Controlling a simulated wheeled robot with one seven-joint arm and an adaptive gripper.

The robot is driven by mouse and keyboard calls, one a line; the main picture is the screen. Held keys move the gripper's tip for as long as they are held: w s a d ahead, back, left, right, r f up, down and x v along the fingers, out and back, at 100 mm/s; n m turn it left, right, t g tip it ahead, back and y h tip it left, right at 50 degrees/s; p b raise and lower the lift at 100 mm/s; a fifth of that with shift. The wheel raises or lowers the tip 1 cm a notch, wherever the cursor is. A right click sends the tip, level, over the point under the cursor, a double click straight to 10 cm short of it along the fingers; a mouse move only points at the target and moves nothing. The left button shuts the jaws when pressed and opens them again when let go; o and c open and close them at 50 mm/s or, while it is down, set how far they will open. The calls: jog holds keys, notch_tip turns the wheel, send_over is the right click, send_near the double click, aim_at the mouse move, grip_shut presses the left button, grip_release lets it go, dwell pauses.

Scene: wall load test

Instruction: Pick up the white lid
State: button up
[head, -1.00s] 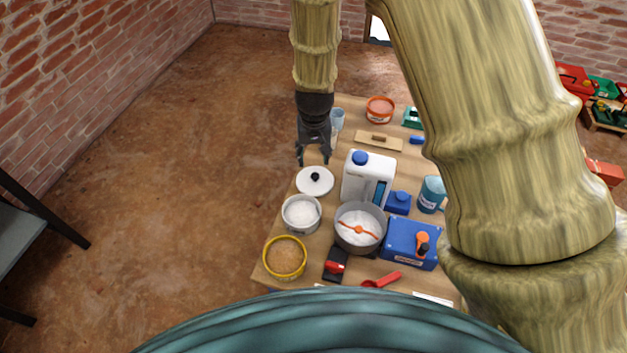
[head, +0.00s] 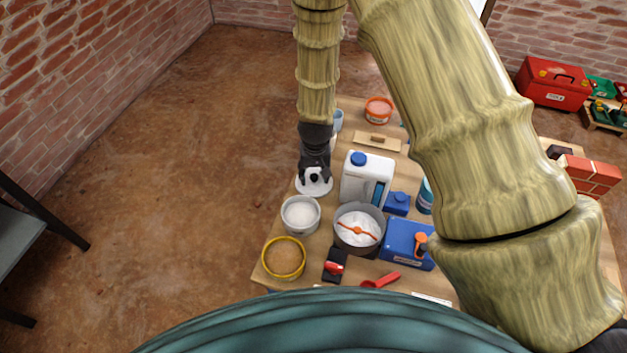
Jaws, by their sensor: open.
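The white lid (head: 314,189) lies near the left edge of the wooden table, with a black knob (head: 314,178) on top. My gripper (head: 314,180) is right over the lid, with its dark fingers open and spread around the knob. I cannot tell whether the fingers touch the knob or the lid. The gripper hides the far part of the lid.
A white bowl (head: 300,215) stands just in front of the lid, with a yellow-rimmed tub (head: 284,258) nearer. A white jug (head: 367,178) stands close on the right, and a grey pot (head: 359,230) front right. A wooden float (head: 377,141) lies behind.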

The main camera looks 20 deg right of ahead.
jog(key=shift+f, duration=0.4)
jog(key=shift+w, duration=0.1)
grip_shut()
jog(key=shift+r, duration=0.1)
